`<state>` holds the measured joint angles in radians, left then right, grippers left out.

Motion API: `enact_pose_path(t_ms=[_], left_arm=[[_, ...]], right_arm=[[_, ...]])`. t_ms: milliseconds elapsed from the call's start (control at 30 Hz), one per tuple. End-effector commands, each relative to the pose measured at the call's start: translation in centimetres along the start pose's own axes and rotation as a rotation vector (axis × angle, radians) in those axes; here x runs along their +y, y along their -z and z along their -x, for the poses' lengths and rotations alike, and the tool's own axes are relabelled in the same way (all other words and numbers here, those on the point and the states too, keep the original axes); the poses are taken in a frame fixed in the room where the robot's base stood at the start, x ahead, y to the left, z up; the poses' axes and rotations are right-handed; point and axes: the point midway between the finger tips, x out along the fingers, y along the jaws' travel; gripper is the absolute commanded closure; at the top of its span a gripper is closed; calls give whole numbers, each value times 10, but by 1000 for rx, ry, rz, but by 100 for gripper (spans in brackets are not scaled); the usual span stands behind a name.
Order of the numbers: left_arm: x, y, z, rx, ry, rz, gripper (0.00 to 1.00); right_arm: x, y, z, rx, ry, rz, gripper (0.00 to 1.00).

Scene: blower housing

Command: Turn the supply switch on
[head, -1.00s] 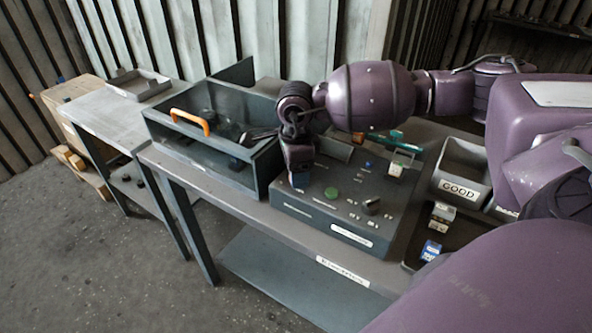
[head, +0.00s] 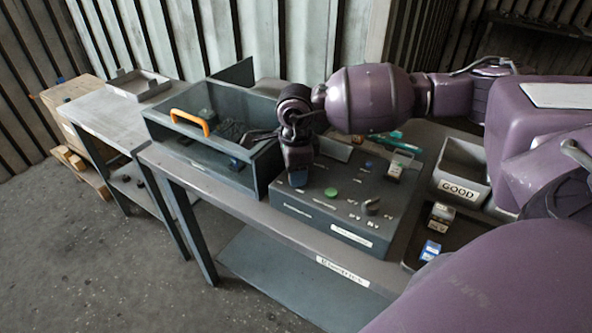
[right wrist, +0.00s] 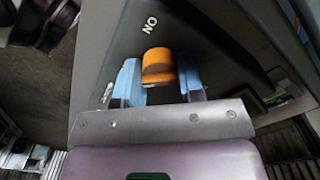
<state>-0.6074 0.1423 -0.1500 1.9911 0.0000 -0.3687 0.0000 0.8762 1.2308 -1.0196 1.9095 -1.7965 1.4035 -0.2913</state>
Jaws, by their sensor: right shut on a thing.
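The supply switch is an orange knob (right wrist: 158,60) in the right wrist view, on the dark control box (head: 298,212). A white "ON" label lies just beyond it, upside down in that view, and another partly hidden mark sits left of the fingers. My right gripper (head: 298,182) points down at the left part of the box in the head view. Its blue fingertips (right wrist: 160,82) stand on either side of the knob, shut on it. The gripper hides the knob in the head view. My left gripper is not in view.
A green button (head: 331,192) and a black knob (head: 371,206) are on the box. A "GOOD" bin (head: 459,189) stands to the right.

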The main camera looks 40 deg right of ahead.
Motion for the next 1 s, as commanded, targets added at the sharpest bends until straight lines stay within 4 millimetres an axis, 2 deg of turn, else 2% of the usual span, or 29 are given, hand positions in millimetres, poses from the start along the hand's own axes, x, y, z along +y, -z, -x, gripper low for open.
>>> enact_pose_path(t_ms=[267,1000], left_arm=[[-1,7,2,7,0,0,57],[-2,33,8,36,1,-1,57]], right_arm=[[0,0,2,-1,0,-164,88],[0,0,3,-2,1,-862,88]])
